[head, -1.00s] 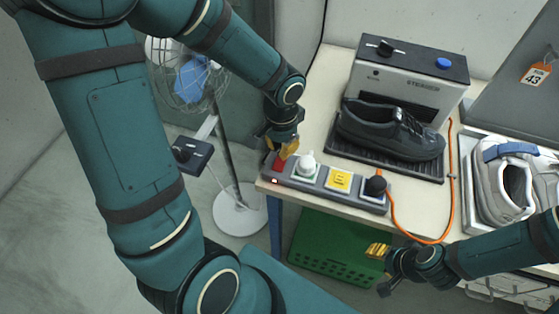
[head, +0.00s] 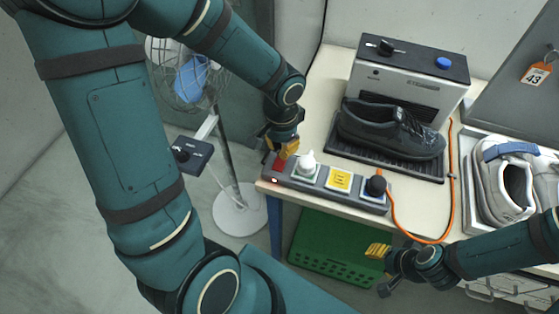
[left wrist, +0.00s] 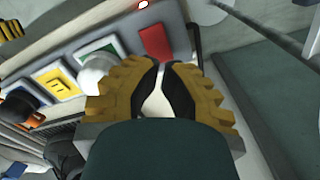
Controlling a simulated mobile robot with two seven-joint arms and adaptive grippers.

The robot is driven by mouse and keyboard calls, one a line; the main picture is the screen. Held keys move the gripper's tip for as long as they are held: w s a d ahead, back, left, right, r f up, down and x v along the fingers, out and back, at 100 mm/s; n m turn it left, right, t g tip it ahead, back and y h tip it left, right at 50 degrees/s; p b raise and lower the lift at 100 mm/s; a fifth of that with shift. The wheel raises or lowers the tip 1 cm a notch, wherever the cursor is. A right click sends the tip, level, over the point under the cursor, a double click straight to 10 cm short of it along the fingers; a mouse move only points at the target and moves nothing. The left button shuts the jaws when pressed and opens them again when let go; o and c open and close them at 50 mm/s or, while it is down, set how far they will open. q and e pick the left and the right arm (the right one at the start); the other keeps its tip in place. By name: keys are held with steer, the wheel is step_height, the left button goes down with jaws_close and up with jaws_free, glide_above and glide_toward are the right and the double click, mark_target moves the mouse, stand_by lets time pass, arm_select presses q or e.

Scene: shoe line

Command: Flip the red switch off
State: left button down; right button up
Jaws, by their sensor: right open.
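The red switch (head: 279,162) is at the left end of a grey power strip (head: 310,186) on the table's front edge. It also shows in the left wrist view (left wrist: 157,43), just beyond my fingertips. A small indicator light (head: 274,180) beside it glows red. My left gripper (head: 285,152) is right above and behind the switch, pointing down. My right gripper (head: 378,251) is open and empty in front of the table.
Along the strip are a white plug (head: 307,164), a yellow-labelled socket (head: 339,180) and a black plug (head: 376,186) with an orange cord. A dark shoe (head: 390,128) sits before the steamer (head: 408,82). A fan (head: 187,75) stands left; a green crate (head: 335,250) is below.

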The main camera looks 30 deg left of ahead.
mark_target(281, 160)
arm_select(q)
steer(key=shift+f+b, duration=1.7)
steer(key=shift+f, duration=0.25)
stand_by(1.0)
steer(key=shift+r+p, duration=2.9)
steer(key=shift+r, duration=0.65)
